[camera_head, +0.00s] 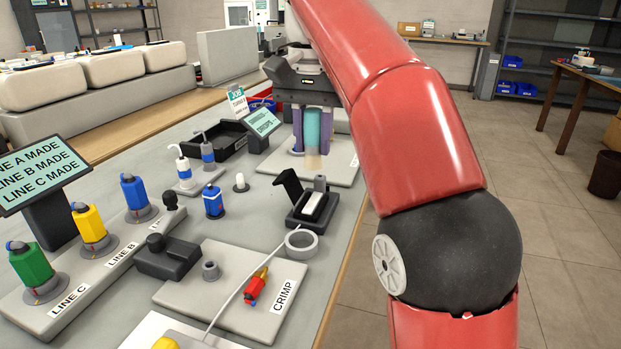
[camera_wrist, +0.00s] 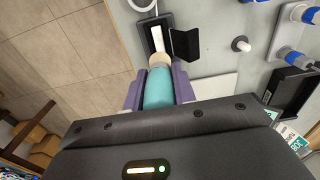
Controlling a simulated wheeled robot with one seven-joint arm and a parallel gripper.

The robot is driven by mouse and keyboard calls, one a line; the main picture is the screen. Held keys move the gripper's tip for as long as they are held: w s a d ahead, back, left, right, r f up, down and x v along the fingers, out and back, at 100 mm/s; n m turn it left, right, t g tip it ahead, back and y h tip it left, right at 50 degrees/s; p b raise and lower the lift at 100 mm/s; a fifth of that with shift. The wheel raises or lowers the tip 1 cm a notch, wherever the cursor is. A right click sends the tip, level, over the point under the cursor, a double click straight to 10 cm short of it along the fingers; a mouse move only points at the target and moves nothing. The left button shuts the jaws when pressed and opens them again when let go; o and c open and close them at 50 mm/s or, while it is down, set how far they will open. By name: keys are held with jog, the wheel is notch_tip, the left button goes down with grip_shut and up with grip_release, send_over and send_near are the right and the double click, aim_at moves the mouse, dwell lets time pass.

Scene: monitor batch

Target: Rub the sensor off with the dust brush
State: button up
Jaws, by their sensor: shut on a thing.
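My gripper (camera_head: 312,132) is shut on the dust brush, with one purple finger on each side of its teal handle (camera_head: 312,122). The brush points down, its pale bristles (camera_head: 313,161) lowest. A small black device (camera_head: 302,222) with a raised flap and a white strip (camera_head: 313,203) stands on the bench nearer the head camera. It looks like the sensor, but no label confirms this. In the wrist view the brush (camera_wrist: 158,88) points toward the black device (camera_wrist: 183,44), and its bristles overlap the near end of the white strip (camera_wrist: 157,38). I cannot tell whether they touch.
A blue bottle (camera_head: 213,201), a small white peg (camera_head: 240,183) and a black tray (camera_head: 222,139) stand left. The bench edge is close on the right.

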aim_at(312, 167)
jog(key=shift+f+b, duration=2.05)
jog(key=shift+f, duration=0.8)
jog(key=shift+f+b, duration=0.45)
jog(key=shift+f, duration=0.15)
